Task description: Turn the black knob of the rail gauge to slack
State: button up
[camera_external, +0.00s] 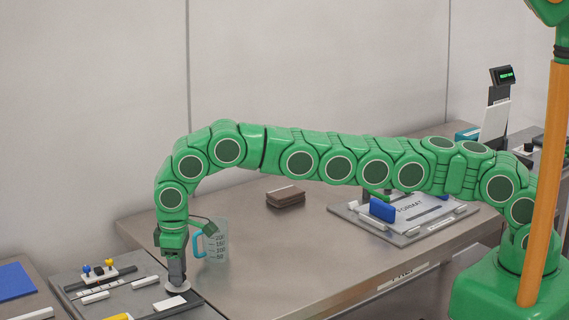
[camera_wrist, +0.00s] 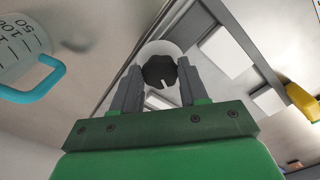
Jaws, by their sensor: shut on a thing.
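The black knob (camera_wrist: 158,70) shows in the wrist view as a ribbed disc with a short white pointer mark near its lower right edge. It sits over a round pale base (camera_wrist: 157,47). My gripper (camera_wrist: 160,80) has one grey finger on each side of the knob and is shut on it. In the external view my gripper (camera_external: 177,276) points down over a pale disc (camera_external: 178,287) on the grey panel (camera_external: 135,298). The knob itself is hidden behind the fingers there. I cannot read any slack marking.
A measuring jug (camera_external: 216,245) with a blue handle stands close to the right of my gripper. White blocks (camera_external: 170,303) lie on the panel, with blue and yellow knobs (camera_external: 98,270) at its back. A brown block (camera_external: 286,196) and a format board (camera_external: 404,212) lie farther right.

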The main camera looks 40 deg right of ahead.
jog(key=n, duration=0.5)
jog(key=shift+w+n, duration=0.15)
jog(key=shift+n, duration=0.15)
jog(key=n, duration=0.5)
jog(key=shift+w+r, duration=0.1)
jog(key=shift+n, duration=0.3)
jog(key=o, duration=1.1)
jog(key=shift+c, duration=0.2)
jog(key=shift+r, duration=3.8)
jog(key=shift+d+r, duration=0.1)
